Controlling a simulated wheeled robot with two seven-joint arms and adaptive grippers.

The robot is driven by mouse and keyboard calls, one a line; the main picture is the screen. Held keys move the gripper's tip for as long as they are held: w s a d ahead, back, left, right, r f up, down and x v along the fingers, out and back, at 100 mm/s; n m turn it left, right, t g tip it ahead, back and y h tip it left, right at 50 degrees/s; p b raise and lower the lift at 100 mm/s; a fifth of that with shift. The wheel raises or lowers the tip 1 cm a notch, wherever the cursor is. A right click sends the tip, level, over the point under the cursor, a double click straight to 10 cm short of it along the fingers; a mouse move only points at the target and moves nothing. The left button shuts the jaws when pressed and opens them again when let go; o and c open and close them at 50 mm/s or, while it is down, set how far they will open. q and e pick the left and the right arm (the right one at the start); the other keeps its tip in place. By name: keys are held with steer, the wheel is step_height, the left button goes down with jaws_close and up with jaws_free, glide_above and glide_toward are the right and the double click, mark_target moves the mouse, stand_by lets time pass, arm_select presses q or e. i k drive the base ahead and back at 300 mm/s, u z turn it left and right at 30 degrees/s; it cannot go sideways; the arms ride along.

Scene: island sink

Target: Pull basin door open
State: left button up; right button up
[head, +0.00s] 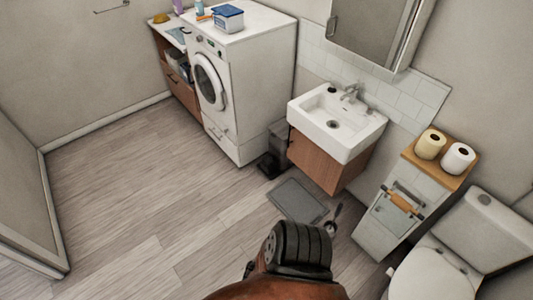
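The basin (340,113) is a white sink on the wall at the right of the middle, with a metal tap (350,92). Under it is a wooden cabinet whose brown front door (316,162) looks shut. A small dark shape shows at the door's upper left edge; I cannot tell if it is the handle. Neither of my grippers can be made out. A dark ribbed part of my own body shows at the bottom middle, apart from the basin.
A grey mat (297,200) lies on the floor before the basin. A dark bin (277,147) stands left of the cabinet, beside the washing machine (239,84). A narrow white stand (383,228) and a toilet (436,275) are at the right. The left floor is clear.

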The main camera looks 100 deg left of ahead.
mark_target(318, 164)
steer(key=u, duration=3.5)
steer(key=i, duration=1.05)
steer(key=u, duration=0.4)
